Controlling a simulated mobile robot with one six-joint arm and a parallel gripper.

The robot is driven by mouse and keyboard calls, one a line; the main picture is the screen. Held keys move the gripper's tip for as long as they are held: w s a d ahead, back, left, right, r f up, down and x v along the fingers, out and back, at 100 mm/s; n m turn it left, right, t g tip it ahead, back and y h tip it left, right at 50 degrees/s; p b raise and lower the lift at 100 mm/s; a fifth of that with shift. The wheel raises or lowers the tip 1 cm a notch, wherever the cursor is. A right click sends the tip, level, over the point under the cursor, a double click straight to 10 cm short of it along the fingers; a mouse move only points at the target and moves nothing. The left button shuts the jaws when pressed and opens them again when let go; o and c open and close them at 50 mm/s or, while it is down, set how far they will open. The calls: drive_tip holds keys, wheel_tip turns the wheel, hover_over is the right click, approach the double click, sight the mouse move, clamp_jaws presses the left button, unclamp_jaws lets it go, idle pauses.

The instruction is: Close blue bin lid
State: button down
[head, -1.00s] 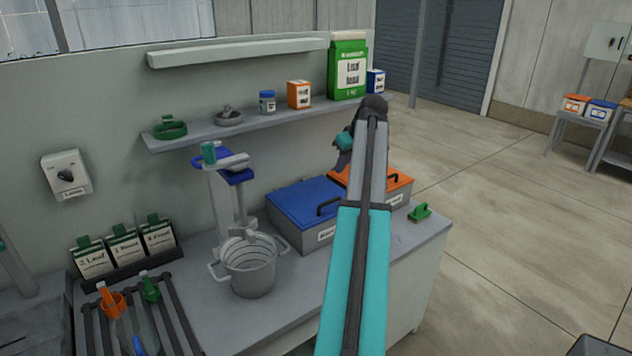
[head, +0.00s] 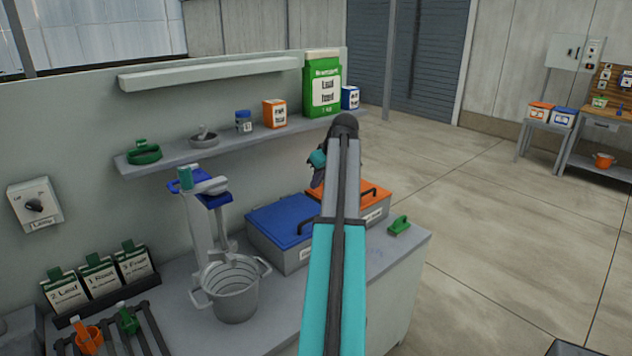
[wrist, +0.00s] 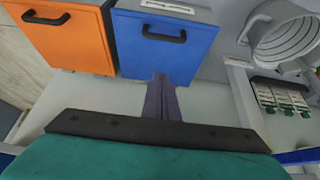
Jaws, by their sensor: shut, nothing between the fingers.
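My gripper (head: 317,181) is behind my arm and partly hidden in the head view, above the back of the bins. In the wrist view the fingers (wrist: 160,80) are together and empty, overlapping the blue lid's edge in the picture. I cannot tell whether they touch it.
An orange-lidded bin (head: 368,197) stands right beside the blue one. A steel pot (head: 230,290) stands in front on the left. A shelf (head: 230,140) with a green bag (head: 322,85) runs behind. A green-handled object (head: 399,226) lies at the counter's right.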

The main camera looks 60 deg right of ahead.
drive_tip(key=p, duration=0.3)
hover_over(311, 218)
drive_tip(key=f, duration=0.7)
drive_tip(key=shift+w, duration=0.35)
drive_tip(key=shift+s+f+p, duration=0.2)
drive_tip(key=shift+f+p, duration=0.05)
drive_tip(key=shift+f, duration=0.35)
drive_tip(key=shift+s+f+p, duration=0.2)
drive_tip(key=shift+f+p, duration=0.05)
drive_tip(key=shift+f, duration=0.3)
drive_tip(key=shift+s+a+f+p, duration=0.15)
drive_tip(key=shift+f+p, duration=0.15)
drive_tip(key=shift+f, duration=0.5)
drive_tip(key=shift+f, duration=0.1)
drive_tip(key=shift+s+a+f+b, duration=0.1)
drive_tip(key=shift+s+f+b, duration=0.15)
drive_tip(key=shift+f+b, duration=0.4)
drive_tip(key=shift+s+a+f+b, duration=0.1)
drive_tip(key=shift+s+f+b, duration=0.15)
drive_tip(key=shift+f+b, duration=0.3)
drive_tip(key=shift+f, duration=0.1)
